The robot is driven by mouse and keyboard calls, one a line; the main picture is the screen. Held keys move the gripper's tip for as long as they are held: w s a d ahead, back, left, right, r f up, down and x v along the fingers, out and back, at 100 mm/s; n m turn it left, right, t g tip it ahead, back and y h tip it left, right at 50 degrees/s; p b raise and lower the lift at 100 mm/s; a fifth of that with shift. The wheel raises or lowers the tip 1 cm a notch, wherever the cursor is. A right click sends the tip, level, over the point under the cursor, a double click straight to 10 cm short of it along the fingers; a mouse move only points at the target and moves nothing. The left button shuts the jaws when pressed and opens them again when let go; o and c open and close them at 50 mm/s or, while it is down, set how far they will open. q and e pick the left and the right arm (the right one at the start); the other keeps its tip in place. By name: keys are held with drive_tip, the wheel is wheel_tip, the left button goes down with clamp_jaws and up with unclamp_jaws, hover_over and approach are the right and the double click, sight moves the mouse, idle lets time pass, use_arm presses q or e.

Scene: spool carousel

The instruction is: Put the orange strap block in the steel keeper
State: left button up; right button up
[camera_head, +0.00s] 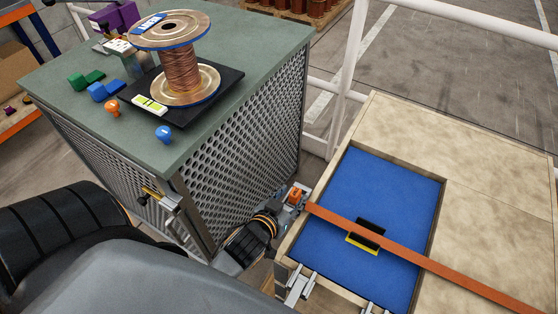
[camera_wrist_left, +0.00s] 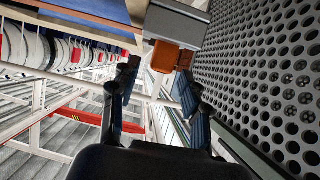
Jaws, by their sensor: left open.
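The orange strap block (camera_head: 295,196) is at the left rim of the wooden crate, at the end of an orange strap (camera_head: 400,252). It also shows in the left wrist view (camera_wrist_left: 172,57), ahead of my fingertips and against a grey metal piece (camera_wrist_left: 179,24). My left gripper (camera_head: 284,209) is low between the green-topped cabinet and the crate, close to the block. In the left wrist view its fingers (camera_wrist_left: 155,82) are apart with nothing held between them. Steel brackets (camera_head: 299,286) stand on the crate's near rim. I cannot tell which metal piece is the keeper.
The cabinet (camera_head: 235,65) with perforated sides carries a copper wire spool (camera_head: 181,68) and small coloured parts. The crate (camera_head: 480,140) has a blue recess (camera_head: 335,252) with a black and yellow piece (camera_head: 365,237) under the strap. White rails (camera_head: 350,70) stand behind.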

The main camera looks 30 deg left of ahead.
use_arm(q)
drive_tip(key=v, duration=0.9)
drive_tip(key=shift+s, duration=0.1)
